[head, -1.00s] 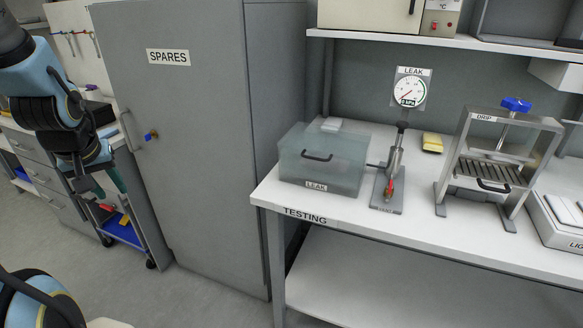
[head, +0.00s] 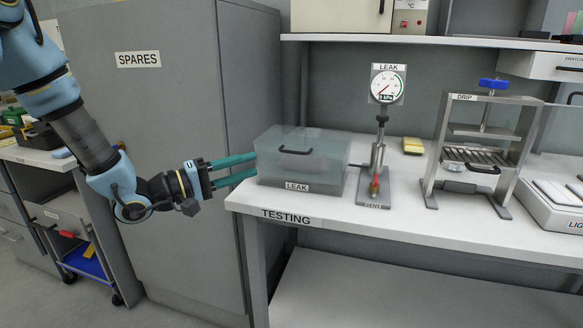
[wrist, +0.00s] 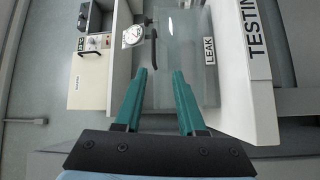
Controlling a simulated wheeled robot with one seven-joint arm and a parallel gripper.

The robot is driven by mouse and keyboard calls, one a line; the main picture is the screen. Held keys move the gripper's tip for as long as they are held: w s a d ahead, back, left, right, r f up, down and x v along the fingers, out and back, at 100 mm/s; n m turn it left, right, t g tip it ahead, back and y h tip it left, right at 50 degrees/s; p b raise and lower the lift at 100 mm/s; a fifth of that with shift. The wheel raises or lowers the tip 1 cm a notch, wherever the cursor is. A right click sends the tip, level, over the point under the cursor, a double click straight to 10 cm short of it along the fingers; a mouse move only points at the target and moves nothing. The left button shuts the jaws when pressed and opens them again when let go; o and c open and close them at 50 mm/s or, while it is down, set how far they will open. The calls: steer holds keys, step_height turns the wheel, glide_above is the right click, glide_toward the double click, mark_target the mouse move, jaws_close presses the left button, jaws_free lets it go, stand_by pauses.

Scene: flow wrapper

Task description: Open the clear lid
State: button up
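The clear leak tank (head: 318,174) stands at the left end of the testing bench, a see-through box with a black bar handle (head: 296,151) on its lid; the lid looks closed. In the wrist view the tank (wrist: 182,70) lies straight ahead, its handle (wrist: 151,47) left of centre. My gripper (head: 256,165) is at the left side of the tank in the head view, fingers level and pointing right. Its two green fingers (wrist: 161,72) are apart with nothing between them. I cannot tell whether the fingertips touch the tank's side.
A vent pump with a red lever (head: 375,187) and a round gauge (head: 388,84) stands just right of the tank. The drip rig (head: 480,150) is farther right. A shelf (head: 430,40) overhangs the back. The grey spares cabinet (head: 170,190) stands behind my arm.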

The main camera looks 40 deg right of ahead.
mark_target(292, 152)
steer(key=shift+g, duration=0.6)
steer(key=x, duration=0.3)
steer(key=p+x, duration=0.1)
steer(key=x, duration=0.3)
steer(key=s+x, duration=0.1)
steer(key=x, duration=0.3)
steer(key=shift+r, duration=0.3)
jaws_close()
stand_by(0.4)
